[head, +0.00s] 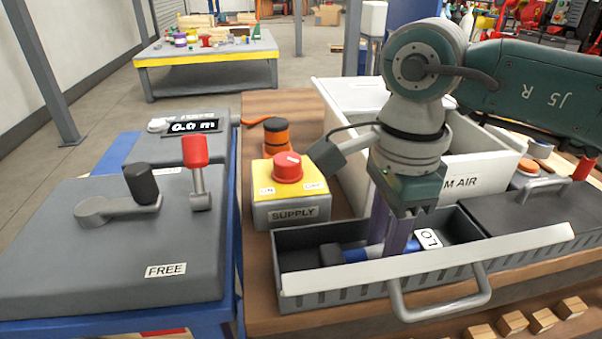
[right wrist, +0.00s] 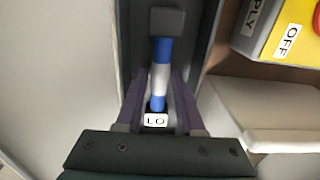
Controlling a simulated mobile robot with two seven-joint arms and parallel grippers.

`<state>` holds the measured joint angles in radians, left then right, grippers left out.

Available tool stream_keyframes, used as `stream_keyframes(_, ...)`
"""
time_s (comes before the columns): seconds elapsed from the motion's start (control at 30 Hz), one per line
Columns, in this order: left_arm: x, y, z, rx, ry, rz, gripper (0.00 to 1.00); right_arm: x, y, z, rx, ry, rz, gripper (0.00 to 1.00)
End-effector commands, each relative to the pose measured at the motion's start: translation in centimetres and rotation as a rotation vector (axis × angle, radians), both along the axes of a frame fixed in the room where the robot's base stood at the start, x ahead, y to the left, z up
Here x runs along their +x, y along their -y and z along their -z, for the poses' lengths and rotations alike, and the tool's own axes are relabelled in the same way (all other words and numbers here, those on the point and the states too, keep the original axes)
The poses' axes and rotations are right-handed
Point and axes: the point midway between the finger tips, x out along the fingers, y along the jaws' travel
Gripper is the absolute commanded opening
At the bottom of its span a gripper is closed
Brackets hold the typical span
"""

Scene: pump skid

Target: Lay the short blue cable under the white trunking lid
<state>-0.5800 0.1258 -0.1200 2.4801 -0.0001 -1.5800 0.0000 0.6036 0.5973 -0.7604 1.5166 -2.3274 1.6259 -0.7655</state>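The short blue cable (head: 355,254) lies in the grey trunking tray (head: 300,262), with a black end block to the left and an "LO" tag (head: 428,239) to the right. It also shows in the right wrist view (right wrist: 162,50), with a white band. The white lid (head: 350,275) with a grey handle stands tilted along the tray's front edge; the tray top is open. My right gripper (head: 393,245) points down into the tray, its purple fingers on either side of the cable. Whether they press on it is unclear. My left gripper is out of view.
A yellow SUPPLY box (head: 290,195) with a red button stands behind the tray. A white open bin (head: 345,165) is behind the arm. A dark lidded box (head: 535,205) is at right. Wooden blocks (head: 511,322) lie in front. A grey lever panel (head: 100,250) is at left.

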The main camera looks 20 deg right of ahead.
Motion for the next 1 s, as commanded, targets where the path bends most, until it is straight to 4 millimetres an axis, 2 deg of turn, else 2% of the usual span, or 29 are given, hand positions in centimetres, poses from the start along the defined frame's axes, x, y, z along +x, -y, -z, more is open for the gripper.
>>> stream_keyframes(0.07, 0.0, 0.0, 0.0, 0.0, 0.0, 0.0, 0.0, 0.0, 0.0, 0.0, 0.0, 0.0, 0.0, 0.45)
stream_keyframes(0.3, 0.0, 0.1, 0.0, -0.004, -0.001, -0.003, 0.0, 0.0, 0.0, 0.0, 0.0, 0.0, 0.0, 0.72)
stream_keyframes(0.57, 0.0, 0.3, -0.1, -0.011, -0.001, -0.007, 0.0, 0.0, 0.0, -0.2, 0.0, 0.0, -0.001, 0.72)
stream_keyframes(0.67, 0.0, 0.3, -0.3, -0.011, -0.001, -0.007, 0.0, 0.0, 0.0, -1.2, 0.001, 0.001, -0.001, 0.72)
stream_keyframes(1.0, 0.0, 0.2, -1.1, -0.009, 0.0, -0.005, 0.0, 0.1, 0.0, -7.8, 0.0, 0.004, -0.002, 0.72)
